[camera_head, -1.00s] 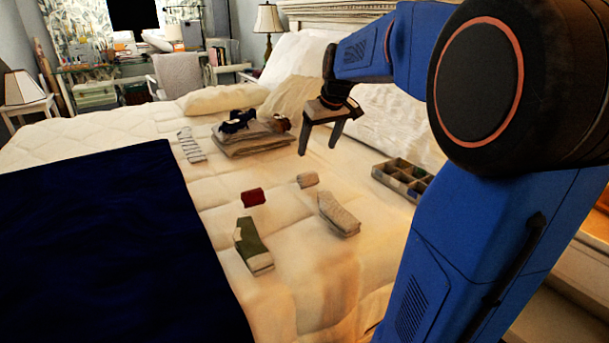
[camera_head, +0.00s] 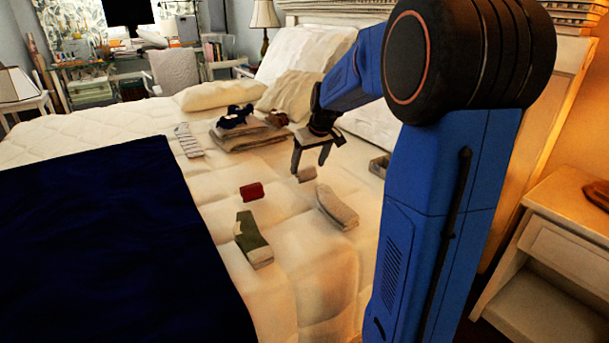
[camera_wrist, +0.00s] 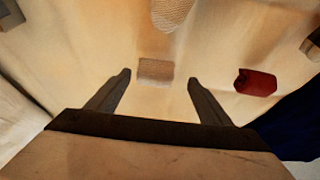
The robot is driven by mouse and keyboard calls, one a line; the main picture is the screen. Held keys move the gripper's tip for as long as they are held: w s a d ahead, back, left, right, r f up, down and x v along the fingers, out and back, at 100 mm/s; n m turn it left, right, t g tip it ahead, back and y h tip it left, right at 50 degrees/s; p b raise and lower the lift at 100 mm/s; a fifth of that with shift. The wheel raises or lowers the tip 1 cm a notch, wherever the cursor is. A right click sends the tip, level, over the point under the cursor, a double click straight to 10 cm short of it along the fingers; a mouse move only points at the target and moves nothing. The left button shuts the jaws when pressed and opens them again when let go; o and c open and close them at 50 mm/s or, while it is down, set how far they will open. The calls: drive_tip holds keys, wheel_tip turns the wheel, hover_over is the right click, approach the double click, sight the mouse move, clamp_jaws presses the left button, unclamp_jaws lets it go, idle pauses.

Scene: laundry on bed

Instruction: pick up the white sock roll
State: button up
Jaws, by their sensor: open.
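The white sock roll (camera_head: 306,174) lies on the cream bedspread and looks pale beige-white. My gripper (camera_head: 308,168) is open and empty, with its fingers pointing down just above and around the roll's far side in the head view. In the wrist view the white sock roll (camera_wrist: 155,71) lies between and a little beyond the two fingertips of my gripper (camera_wrist: 158,77). The fingers do not visibly touch it. How high they are above the bed I cannot tell exactly.
A dark red roll (camera_head: 252,191) lies to the left. A folded light sock pair (camera_head: 336,207) and a green one (camera_head: 252,240) lie nearer. A folded stack (camera_head: 247,136) lies behind. A divided box (camera_head: 379,166) is partly hidden by my arm. A navy blanket (camera_head: 110,240) covers the left.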

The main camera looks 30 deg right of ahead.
sight(308, 169)
drive_tip(key=shift+d+x, duration=0.25)
drive_tip(key=shift+x, duration=1.1)
drive_tip(key=shift+d+x, duration=0.2)
drive_tip(key=shift+x, duration=1.2)
drive_tip(key=shift+w+r, duration=0.1)
drive_tip(key=shift+c, duration=0.5)
drive_tip(key=c, duration=1)
